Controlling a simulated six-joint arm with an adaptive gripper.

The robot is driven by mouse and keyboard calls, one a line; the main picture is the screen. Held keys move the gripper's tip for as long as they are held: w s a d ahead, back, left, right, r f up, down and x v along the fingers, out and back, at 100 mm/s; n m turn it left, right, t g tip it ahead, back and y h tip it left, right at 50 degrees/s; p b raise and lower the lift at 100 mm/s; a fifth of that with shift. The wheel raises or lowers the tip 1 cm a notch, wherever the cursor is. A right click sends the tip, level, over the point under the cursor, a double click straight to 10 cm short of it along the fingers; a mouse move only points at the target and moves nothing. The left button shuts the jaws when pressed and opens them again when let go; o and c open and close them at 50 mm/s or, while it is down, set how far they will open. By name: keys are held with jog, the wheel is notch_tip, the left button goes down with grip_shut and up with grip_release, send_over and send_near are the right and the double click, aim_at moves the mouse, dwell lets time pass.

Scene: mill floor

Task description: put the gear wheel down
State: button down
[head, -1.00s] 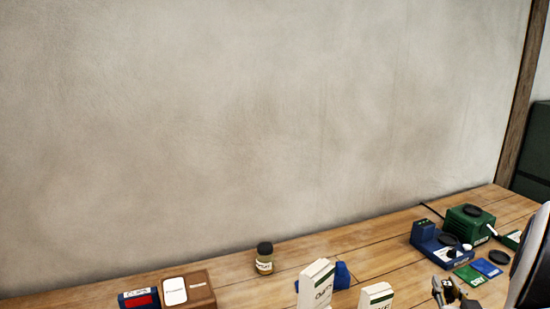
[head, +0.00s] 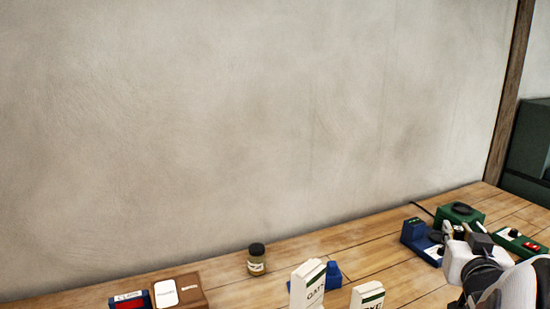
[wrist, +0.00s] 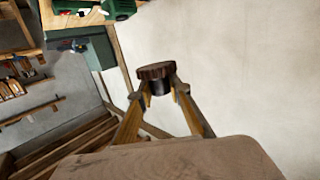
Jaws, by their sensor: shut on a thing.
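The gear wheel (wrist: 156,71) shows in the wrist view as a brown disc with a notched rim above a dark round hub. My gripper (wrist: 162,90) is shut on it, one fingertip on each side of the hub. The fingers cover part of the hub. In the head view my arm and wrist reach in at the lower right, over the bench. My fingertips and the gear wheel cannot be made out clearly there.
The wooden bench (head: 228,279) runs along a plain wall. A green box (head: 474,220), a blue device (head: 414,232) and a green switch unit (head: 522,244) stand near my wrist. Left of them are white cartons (head: 307,285), a blue object (head: 333,274), a dark-lidded jar (head: 257,262) and a brown box (head: 190,290).

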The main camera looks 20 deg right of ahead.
jog(key=a+r, duration=0.4)
jog(key=r, duration=0.6)
jog(key=shift+a+r, duration=0.25)
jog(key=shift+a, duration=0.05)
jog(key=w+a+f+n+t+y, duration=0.1)
jog(key=w+a+f+n+y, duration=0.2)
jog(key=w+a, duration=0.65)
jog(key=w+a+f+n+t+y, duration=0.25)
jog(key=w+a+f, duration=0.3)
jog(key=w, duration=0.65)
jog(key=w+a+f+n+t+y, duration=0.1)
jog(key=w+a+f+n+y, duration=0.2)
jog(key=w+a, duration=0.6)
jog(key=w+a+f+m, duration=0.1)
jog(key=w+a+f, duration=0.3)
jog(key=a+f, duration=0.1)
jog(key=s+a+f+y, duration=0.1)
jog(key=s+a+f, duration=0.2)
jog(key=f, duration=0.3)
jog(key=s+a+f+y, duration=0.1)
jog(key=s+a+f, duration=0.2)
jog(key=a+f, duration=0.2)
jog(key=shift+s+a+f+n, duration=0.25)
jog(key=shift+s+f+n, duration=0.2)
jog(key=shift+f, duration=0.1)
